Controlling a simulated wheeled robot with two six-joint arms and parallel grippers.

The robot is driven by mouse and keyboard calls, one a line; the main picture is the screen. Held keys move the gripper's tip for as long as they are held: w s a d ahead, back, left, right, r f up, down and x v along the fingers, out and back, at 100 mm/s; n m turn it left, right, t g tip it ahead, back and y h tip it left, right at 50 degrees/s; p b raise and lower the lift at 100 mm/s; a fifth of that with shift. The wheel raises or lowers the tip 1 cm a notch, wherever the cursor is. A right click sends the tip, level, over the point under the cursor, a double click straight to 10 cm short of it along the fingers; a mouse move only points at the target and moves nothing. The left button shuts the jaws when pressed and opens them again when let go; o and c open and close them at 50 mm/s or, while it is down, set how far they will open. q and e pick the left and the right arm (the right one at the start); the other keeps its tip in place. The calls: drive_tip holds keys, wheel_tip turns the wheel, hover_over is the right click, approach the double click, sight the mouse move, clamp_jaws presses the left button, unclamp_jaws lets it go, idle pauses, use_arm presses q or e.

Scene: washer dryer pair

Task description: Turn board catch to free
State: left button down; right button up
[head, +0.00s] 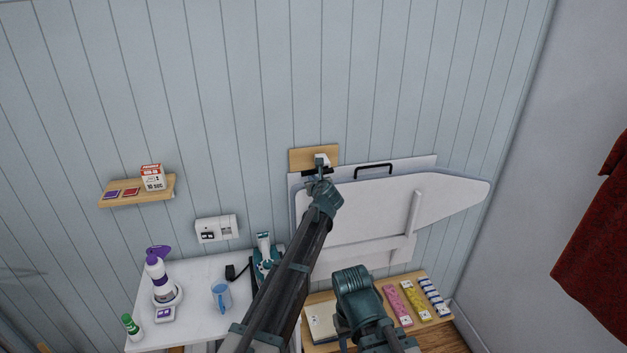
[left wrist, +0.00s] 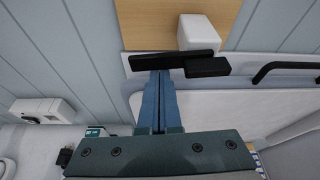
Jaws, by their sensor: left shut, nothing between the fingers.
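The board catch is a dark bar (left wrist: 172,61) lying roughly level across a wooden plate (left wrist: 150,22) in the left wrist view, with a white block (left wrist: 198,33) above its right part. In the head view the wooden plate (head: 300,158) is on the wall, above the left end of the white ironing board (head: 370,215). My left gripper (head: 320,166) is at the catch. In the left wrist view its shut, empty fingers (left wrist: 159,78) end at the bar's lower edge; I cannot tell if they touch. My right gripper does not show.
A black handle (head: 373,168) sits right of the catch above the board. A small wooden shelf (head: 140,195) is at left. A red cloth (head: 600,245) hangs at right.

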use_arm(q)
drive_tip(key=shift+r, duration=0.1)
idle(0.6)
drive_tip(key=shift+w+d+r, duration=0.25)
drive_tip(key=shift+w+d, duration=0.05)
drive_tip(key=shift+d, duration=0.4)
drive_tip(key=shift+f, duration=0.15)
